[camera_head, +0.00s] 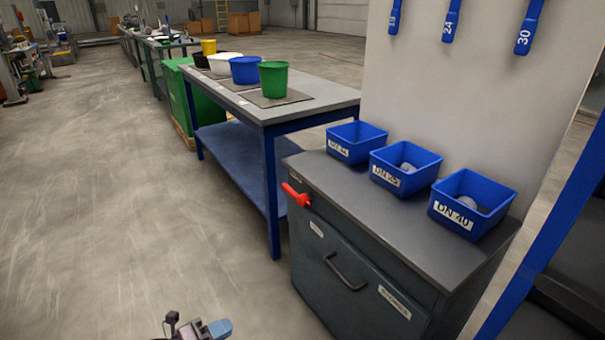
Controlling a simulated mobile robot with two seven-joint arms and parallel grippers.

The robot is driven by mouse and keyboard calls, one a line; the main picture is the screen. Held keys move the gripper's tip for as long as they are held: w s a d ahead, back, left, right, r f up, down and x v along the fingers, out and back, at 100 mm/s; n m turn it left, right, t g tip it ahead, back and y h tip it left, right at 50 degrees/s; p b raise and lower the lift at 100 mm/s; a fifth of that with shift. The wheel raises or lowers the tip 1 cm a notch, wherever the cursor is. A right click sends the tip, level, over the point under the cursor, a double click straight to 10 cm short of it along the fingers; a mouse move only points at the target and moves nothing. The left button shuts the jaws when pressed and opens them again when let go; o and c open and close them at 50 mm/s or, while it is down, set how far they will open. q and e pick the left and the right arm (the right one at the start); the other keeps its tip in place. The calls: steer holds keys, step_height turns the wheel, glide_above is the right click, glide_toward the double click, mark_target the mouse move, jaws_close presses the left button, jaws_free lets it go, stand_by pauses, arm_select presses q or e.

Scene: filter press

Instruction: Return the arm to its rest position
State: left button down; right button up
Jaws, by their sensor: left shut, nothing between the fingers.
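My left gripper (196,329) shows only in part at the bottom edge of the head view, left of the middle. It is shut and holds nothing. Dark parts and a blue-grey tip are visible; the rest of it and my left arm are cut off by the frame edge. It appears over the bare concrete floor, to the left of the dark cabinet, and looks apart from it. My right gripper is not in view.
A dark cabinet (345,265) with a red lever (297,195) and bar handle (346,272) stands at right. Blue boxes, including one marked DN 40 (473,204), sit on top. Behind is a table (330,97) with several buckets. The floor (90,220) at left is clear.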

arm_select(q)
steer(key=s+a+n+t+y, duration=0.1)
steer(key=s+a+n+y, duration=0.25)
steer(key=s+n, duration=0.4)
steer(key=s+a+n+t+y, duration=0.1)
steer(key=s+a+n+y, duration=0.25)
steer(key=s, duration=0.75)
steer(key=s+a+r+n+g+y, duration=0.25)
steer(key=s+n, duration=0.25)
steer(key=s, duration=0.4)
steer(key=s+a+r+n+g+y, duration=0.1)
steer(key=s+a+r+n+y, duration=0.25)
steer(key=s, duration=0.65)
steer(key=shift+w+d+n+t, duration=0.65)
steer(key=shift+w+d+n, duration=0.15)
steer(key=shift+d+n, duration=2.2)
step_height(320, 180, up, 11)
steer(key=a+n+p, duration=0.2)
steer(key=p, duration=1.4)
steer(key=shift+s+t, duration=0.4)
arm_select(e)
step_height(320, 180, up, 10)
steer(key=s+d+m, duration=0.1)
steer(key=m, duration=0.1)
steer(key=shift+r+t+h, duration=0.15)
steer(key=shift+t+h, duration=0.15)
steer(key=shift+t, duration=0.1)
arm_select(q)
steer(key=shift+f, duration=0.2)
